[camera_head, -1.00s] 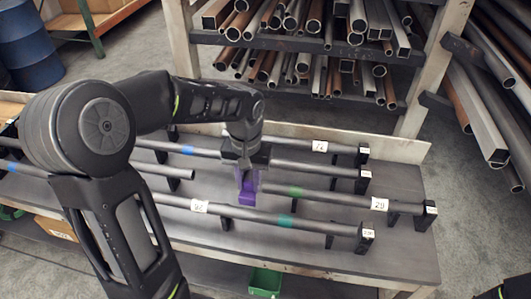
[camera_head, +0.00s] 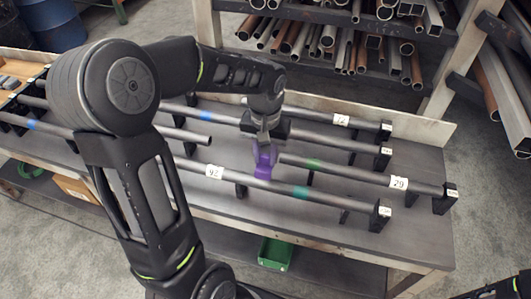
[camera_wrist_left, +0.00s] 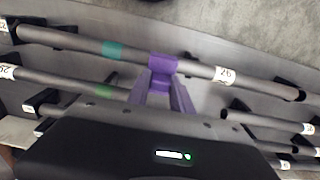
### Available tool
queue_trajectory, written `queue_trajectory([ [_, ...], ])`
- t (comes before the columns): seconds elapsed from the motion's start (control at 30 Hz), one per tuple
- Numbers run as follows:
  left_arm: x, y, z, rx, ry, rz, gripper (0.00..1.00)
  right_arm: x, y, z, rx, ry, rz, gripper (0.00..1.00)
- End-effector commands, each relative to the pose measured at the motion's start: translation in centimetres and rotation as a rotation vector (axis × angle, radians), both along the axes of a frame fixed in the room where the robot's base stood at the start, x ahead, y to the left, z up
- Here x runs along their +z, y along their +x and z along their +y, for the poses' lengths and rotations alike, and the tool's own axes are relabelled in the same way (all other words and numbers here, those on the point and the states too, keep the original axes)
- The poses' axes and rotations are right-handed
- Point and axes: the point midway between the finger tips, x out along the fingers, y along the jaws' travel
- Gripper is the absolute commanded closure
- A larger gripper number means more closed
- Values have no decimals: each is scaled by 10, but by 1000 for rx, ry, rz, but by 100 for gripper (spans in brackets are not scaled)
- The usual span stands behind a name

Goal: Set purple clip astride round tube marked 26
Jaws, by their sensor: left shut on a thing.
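The purple clip (camera_head: 265,160) is held in my left gripper (camera_head: 264,137), which is shut on it and points down. The round tube marked 26 (camera_head: 250,182) is grey with a teal band; its label is upside down in the head view. In the left wrist view the clip (camera_wrist_left: 162,66) covers a stretch of the tube (camera_wrist_left: 195,70) between the teal band and the label 26. The clip's lower end meets the tube there; I cannot tell whether it straddles it fully. The left gripper's fingertips (camera_wrist_left: 160,90) are mostly hidden by the clip.
Other tubes lie parallel on black supports, including one with a green band (camera_head: 340,170) close behind. The workbench (camera_head: 400,240) has a raised back edge. A rack of pipes (camera_head: 350,40) stands behind, and a green bin (camera_head: 275,253) sits below in front.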

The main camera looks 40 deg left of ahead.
Motion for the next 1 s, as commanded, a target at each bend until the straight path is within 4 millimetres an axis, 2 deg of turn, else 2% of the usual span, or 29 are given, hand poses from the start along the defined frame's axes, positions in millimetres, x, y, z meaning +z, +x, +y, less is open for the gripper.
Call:
queue_trajectory([
  [0.03,-10,0,0,0,0,1,100,-8,1,0,1,2,-2,64],
  [0.1,-18,0,0,0,0,1,100,-13,1,1,1,2,-4,64],
  [0.5,-56,0,0,0,0,0,100,-40,4,2,4,9,-13,64],
  [1.0,-62,0,0,0,0,0,100,-44,5,2,4,10,-15,64],
])
